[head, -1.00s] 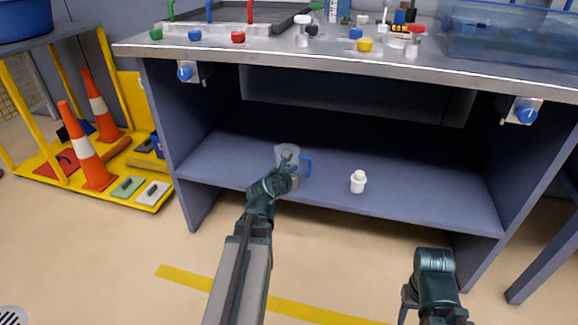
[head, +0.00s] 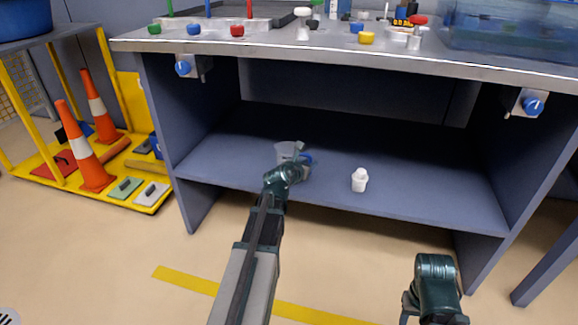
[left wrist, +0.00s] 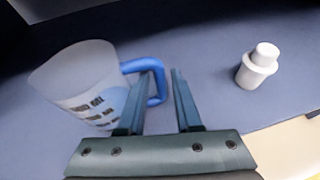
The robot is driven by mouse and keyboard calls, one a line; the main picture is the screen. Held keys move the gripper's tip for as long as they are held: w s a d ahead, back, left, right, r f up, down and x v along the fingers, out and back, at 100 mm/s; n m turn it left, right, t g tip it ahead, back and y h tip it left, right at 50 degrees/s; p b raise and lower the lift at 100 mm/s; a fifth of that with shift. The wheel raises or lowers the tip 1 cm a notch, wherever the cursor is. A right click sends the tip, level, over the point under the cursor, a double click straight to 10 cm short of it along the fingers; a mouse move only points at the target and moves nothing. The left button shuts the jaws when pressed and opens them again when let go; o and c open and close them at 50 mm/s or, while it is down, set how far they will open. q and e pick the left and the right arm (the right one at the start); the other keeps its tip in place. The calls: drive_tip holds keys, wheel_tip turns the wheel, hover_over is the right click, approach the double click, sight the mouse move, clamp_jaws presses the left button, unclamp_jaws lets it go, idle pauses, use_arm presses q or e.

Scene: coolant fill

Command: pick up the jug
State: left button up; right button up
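The jug (head: 284,150) is translucent with a blue handle (left wrist: 157,80) and stands on the lower shelf of the workbench. In the left wrist view the jug (left wrist: 82,85) shows at the left, with printing on its side. My left gripper (left wrist: 162,72) is open, its two fingers apart. The handle's outer part shows between the fingers, and the left finger overlaps the handle; I cannot tell whether they touch. In the head view my left gripper (head: 300,160) hides part of the jug. My right gripper (head: 433,295) is low at the right, its fingers not clearly shown.
A small white bottle (head: 360,180) stands on the shelf (head: 430,205) right of the jug; it also shows in the left wrist view (left wrist: 257,68). The bench top (head: 300,45) overhangs the shelf. A yellow cart (head: 100,190) with cones is at the left.

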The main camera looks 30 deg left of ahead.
use_arm(q)
drive_tip(key=b+x, duration=0.2)
drive_tip(key=x, duration=0.3)
drive_tip(key=shift+w+a, duration=0.1)
drive_tip(key=shift+c, duration=0.2)
clamp_jaws()
idle(1.0)
